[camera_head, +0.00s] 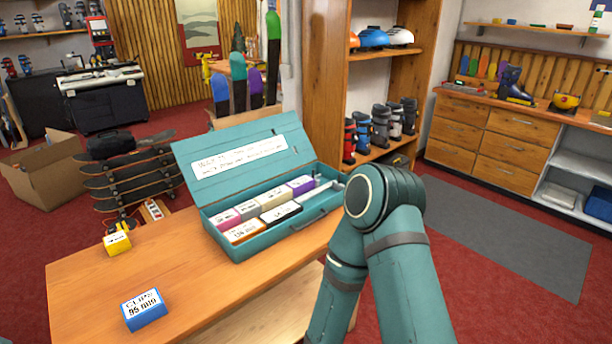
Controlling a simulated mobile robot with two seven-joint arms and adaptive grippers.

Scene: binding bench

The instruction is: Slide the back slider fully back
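An open teal case (262,245) stands on the wooden bench, its lid (235,160) raised with a white label inside. It holds several labelled blocks in rows, among them a purple-sided one (300,186), a black-sided one (281,213) and an orange-sided one (244,232). At its right end lies a long pale strip (318,194). I cannot tell whether that strip is a slider; no back slider is clearly recognisable. My teal arm rises at the lower right, its bent joint close to the case's right end in the picture. Neither gripper is in view.
On the bench (190,275) stand a blue clips box (144,309) at the front and a small yellow box (117,240) at the left. Bare wood lies between them and the case. Stacked skateboards (128,180) and a shelf unit (325,75) stand behind.

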